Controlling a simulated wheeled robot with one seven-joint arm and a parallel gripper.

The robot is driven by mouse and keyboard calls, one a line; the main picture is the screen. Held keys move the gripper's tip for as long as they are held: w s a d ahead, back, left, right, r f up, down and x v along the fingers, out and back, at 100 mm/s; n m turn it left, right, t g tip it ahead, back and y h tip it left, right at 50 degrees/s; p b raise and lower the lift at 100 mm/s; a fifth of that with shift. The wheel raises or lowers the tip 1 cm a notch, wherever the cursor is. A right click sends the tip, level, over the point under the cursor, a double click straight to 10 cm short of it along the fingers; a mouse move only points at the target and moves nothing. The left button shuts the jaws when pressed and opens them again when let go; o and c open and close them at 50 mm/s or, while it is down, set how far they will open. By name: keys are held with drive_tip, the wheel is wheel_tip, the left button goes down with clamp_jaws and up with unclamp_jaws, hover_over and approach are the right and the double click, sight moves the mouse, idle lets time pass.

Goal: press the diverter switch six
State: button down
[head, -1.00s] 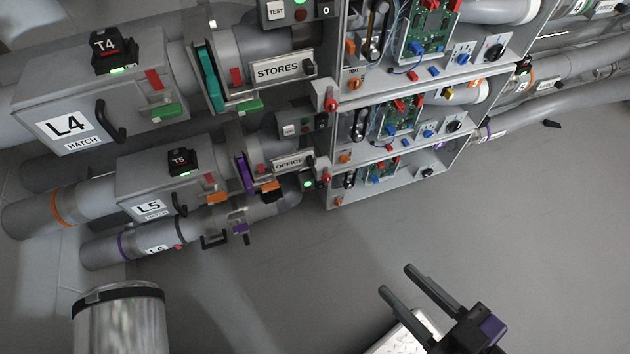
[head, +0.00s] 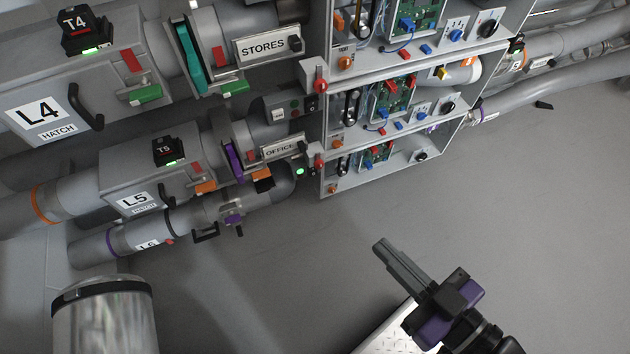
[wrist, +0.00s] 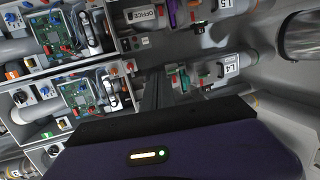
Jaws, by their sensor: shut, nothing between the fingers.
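My gripper (head: 380,245) is shut and empty in front of bare grey floor, at the lower right of the head view. Its fingers (wrist: 158,85) point away from the camera in the wrist view. The lowest pipe, with a partly hidden L6 label (head: 148,245) and a purple band, runs below the L5 box, well left of my gripper. The lowest open bay (head: 400,166) holds a green board and a black knob (head: 421,156), above and apart from my gripper. I cannot read any mark naming diverter switch six.
The L5 box (head: 137,183) and L4 box (head: 42,130) sit above the L6 pipe. Upper bays with boards, knobs and red buttons (head: 321,86) jut out at the centre. A metal cylinder (head: 105,318) stands at lower left. The floor between is clear.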

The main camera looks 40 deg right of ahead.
sight(312, 175)
drive_tip(key=w+d+f+m+g+h+b, duration=0.1)
drive_tip(key=w+d+f+b, duration=0.2)
drive_tip(key=w+f+b, duration=0.2)
drive_tip(key=w+d+f+m+g+h+b, duration=0.1)
drive_tip(key=w+d+f+b, duration=0.3)
drive_tip(key=w+f, duration=0.7)
drive_tip(key=w+d+f+m+g+h+b, duration=0.1)
drive_tip(key=w+d+f+b, duration=0.3)
drive_tip(key=f, duration=1.7)
drive_tip(key=w+b, duration=0.2)
drive_tip(key=w, duration=0.3)
drive_tip(key=shift+d+f, duration=0.15)
drive_tip(key=shift+d, duration=0.1)
drive_tip(key=shift+w, duration=0.1)
drive_tip(key=shift+w, duration=0.1)
drive_tip(key=b+x, duration=0.4)
drive_tip(key=x, duration=1)
drive_tip(key=shift+b, duration=0.4)
drive_tip(key=shift+f, duration=0.1)
